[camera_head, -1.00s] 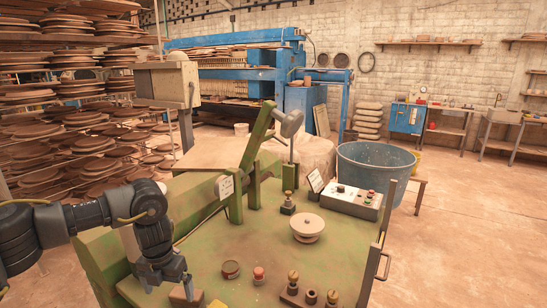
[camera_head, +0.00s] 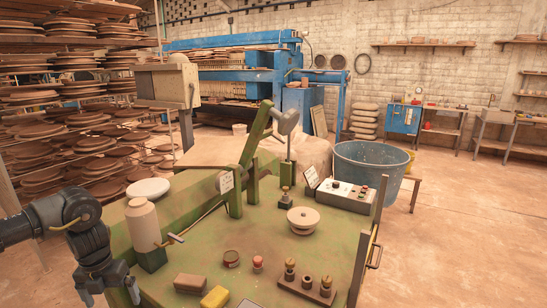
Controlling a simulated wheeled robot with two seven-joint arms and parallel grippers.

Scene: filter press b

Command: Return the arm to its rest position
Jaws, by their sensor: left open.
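My left arm comes in from the left, and its black gripper (camera_head: 111,295) points down at the lower left of the head view. Its two fingers are apart with nothing seen between them. It is over the left front edge of the green work table (camera_head: 205,255), left of a brown block (camera_head: 188,283) and a yellow sponge-like block (camera_head: 215,297). The fingertips are near the bottom of the picture. My right gripper is not in view.
A cream bottle (camera_head: 143,222) stands close to my left arm, by a white disc (camera_head: 148,188). A blue tub (camera_head: 371,168) stands behind.

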